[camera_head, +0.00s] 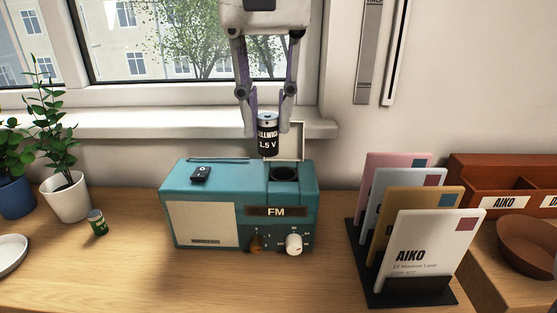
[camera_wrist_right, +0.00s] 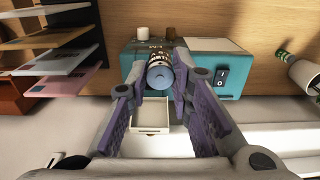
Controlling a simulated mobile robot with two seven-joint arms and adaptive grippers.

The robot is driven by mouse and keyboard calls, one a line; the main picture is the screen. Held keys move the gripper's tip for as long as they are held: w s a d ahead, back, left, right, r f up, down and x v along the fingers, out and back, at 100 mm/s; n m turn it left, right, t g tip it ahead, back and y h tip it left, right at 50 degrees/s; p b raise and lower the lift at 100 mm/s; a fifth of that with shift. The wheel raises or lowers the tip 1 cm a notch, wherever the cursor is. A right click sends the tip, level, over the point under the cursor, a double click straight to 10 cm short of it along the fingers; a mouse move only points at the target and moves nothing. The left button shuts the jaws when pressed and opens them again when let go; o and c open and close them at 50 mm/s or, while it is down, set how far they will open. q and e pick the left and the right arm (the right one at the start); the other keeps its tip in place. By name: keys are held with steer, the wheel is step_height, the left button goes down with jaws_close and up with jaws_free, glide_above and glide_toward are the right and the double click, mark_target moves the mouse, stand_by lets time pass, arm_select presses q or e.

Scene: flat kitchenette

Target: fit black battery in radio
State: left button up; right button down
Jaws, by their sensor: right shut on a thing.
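The teal radio (camera_head: 240,203) stands on the wooden counter, and its top shows in the right wrist view (camera_wrist_right: 228,62). Its round battery opening (camera_head: 284,173) is uncovered, with the pale lid (camera_head: 291,142) standing up behind it. My right gripper (camera_head: 267,128) is shut on the black battery (camera_head: 267,136), which is upright with a silver top. The battery hangs above the radio near the opening, apart from it. In the right wrist view the battery (camera_wrist_right: 159,72) sits between the fingers and hides the opening. My left gripper is not in view.
A green battery (camera_head: 97,222) stands left of the radio by a potted plant (camera_head: 68,197). A black letter rack (camera_head: 412,289) with several cards stands to the right. A wooden organizer (camera_head: 470,178) and brown bowl (camera_head: 527,246) are farther right. The window sill (camera_head: 200,127) runs behind.

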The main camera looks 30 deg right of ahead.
steer(key=w+d+f, duration=0.1)
steer(key=d+f, duration=0.1)
steer(key=w+d+f, duration=0.1)
steer(key=w+f, duration=0.1)
steer(key=w+d+f, duration=0.2)
steer(key=f, duration=0.1)
steer(key=shift+w+d+f, duration=0.1)
steer(key=shift+w+d, duration=0.1)
steer(key=shift+d, duration=0.1)
step_height(320, 180, down, 3)
steer(key=shift+w+d+r, duration=0.1)
steer(key=shift+w+d, duration=0.05)
steer(key=shift+f, duration=0.25)
steer(key=shift+f, duration=0.1)
steer(key=shift+f, duration=0.3)
steer(key=c, duration=1.4)
jaws_free()
steer(key=shift+c, duration=0.2)
steer(key=shift+r, duration=0.15)
